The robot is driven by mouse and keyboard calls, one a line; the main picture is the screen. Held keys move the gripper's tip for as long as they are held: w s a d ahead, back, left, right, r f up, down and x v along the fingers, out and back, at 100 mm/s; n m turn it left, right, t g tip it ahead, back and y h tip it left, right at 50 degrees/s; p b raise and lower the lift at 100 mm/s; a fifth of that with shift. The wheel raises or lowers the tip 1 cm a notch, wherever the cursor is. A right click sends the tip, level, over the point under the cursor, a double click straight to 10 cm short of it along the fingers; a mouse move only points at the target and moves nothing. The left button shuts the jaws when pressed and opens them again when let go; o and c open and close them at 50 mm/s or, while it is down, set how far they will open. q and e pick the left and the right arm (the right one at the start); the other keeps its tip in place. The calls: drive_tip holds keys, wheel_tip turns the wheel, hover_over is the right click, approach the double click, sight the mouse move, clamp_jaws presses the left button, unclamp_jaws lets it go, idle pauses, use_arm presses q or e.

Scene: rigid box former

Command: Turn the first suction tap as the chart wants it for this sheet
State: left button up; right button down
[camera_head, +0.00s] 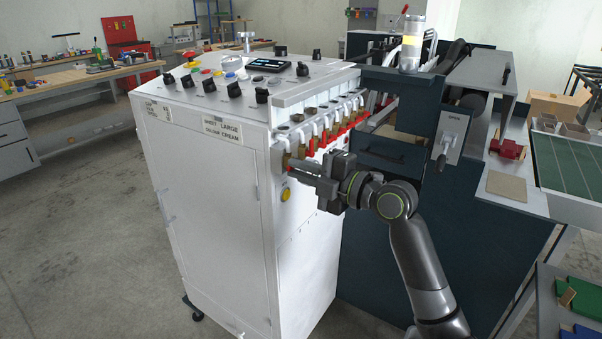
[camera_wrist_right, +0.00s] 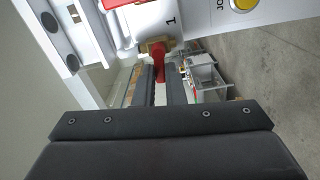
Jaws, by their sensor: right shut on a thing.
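A row of brass suction taps with red levers (camera_head: 345,128) runs along the top right edge of the white cabinet. The first tap (camera_head: 286,160) is at the near left end, partly hidden by my gripper. My right gripper (camera_head: 299,170) is shut on its lever. In the right wrist view the red lever (camera_wrist_right: 160,62) of the tap marked "1" lies between the two fingers (camera_wrist_right: 162,88), below its brass body (camera_wrist_right: 157,45). A sheet label (camera_head: 222,128) on the cabinet front reads "SHEET LARGE, COLOUR CREAM". I cannot make out a chart. My left gripper is not in view.
The cabinet top (camera_head: 225,85) carries several black knobs, a red button and a small screen. A yellow button (camera_head: 285,194) sits below the taps. A dark machine body (camera_head: 400,190) with an "OPEN" lever plate (camera_head: 451,135) stands right behind my arm. Floor at left is clear.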

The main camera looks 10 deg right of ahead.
drive_tip(key=m, duration=0.2)
drive_tip(key=r+m, duration=0.1)
drive_tip(key=m, duration=0.5)
drive_tip(key=shift+w+d+r, duration=0.15)
drive_tip(key=shift+w+d, duration=0.05)
drive_tip(key=shift+d, duration=0.1)
drive_tip(key=m, duration=0.1)
drive_tip(key=m+p, duration=0.1)
drive_tip(key=m, duration=0.2)
drive_tip(key=shift+w+d+r+m, duration=0.25)
drive_tip(key=shift+m, duration=0.05)
drive_tip(key=shift+w+d+m+p, duration=0.15)
drive_tip(key=shift+m+p, duration=0.3)
drive_tip(key=shift+m, duration=0.5)
drive_tip(key=shift+w+d+m+p, duration=0.1)
drive_tip(key=shift+m+p, duration=0.35)
drive_tip(key=shift+m, duration=0.5)
drive_tip(key=c, duration=1.5)
unclamp_jaws()
drive_tip(key=shift+d, duration=0.1)
